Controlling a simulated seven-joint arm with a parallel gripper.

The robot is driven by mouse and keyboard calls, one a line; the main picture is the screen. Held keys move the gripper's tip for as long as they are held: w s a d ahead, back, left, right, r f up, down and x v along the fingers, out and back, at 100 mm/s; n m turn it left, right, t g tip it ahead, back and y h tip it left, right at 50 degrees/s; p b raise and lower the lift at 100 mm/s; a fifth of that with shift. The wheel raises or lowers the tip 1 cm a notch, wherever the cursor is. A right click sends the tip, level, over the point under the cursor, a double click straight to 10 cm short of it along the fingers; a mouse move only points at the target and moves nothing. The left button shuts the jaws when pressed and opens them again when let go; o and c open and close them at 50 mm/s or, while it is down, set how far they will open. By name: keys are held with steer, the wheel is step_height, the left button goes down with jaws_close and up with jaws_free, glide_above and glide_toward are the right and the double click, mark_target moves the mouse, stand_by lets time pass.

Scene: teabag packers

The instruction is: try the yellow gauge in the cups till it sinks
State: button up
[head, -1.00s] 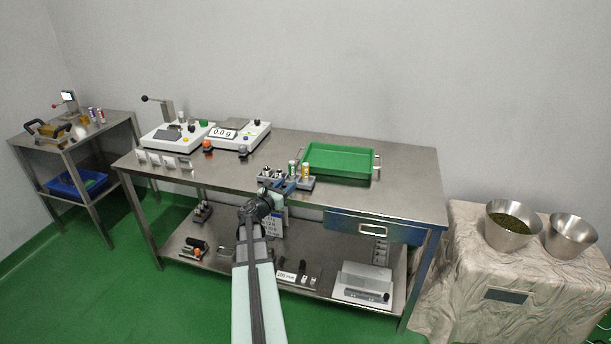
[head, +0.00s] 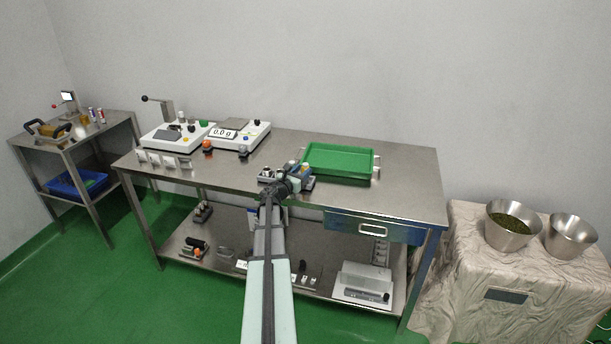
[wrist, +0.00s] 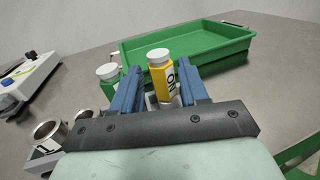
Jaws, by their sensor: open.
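The yellow gauge (wrist: 162,80) is a yellow cylinder with a pale cap and a dark mark on its side. It stands upright between the two blue fingers of my gripper (wrist: 158,92) in the wrist view. The fingers are open, with a gap on its left; whether the right finger touches it I cannot tell. A green gauge (wrist: 108,76) with a pale cap stands just left of the left finger. Metal cups (wrist: 48,130) sit in a grey holder at the lower left. In the head view my gripper (head: 296,180) is over the gauge holder and partly hides it.
A green tray (head: 340,161) with metal handles lies right behind the gauges. White scales (head: 240,137) and a press stand at the left of the steel table (head: 410,190). The table's right side is clear.

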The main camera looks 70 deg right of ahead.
mark_target(303, 170)
steer(key=x, duration=0.3)
steer(key=shift+c, duration=0.3)
steer(key=c, duration=0.7)
steer(key=shift+r, duration=0.15)
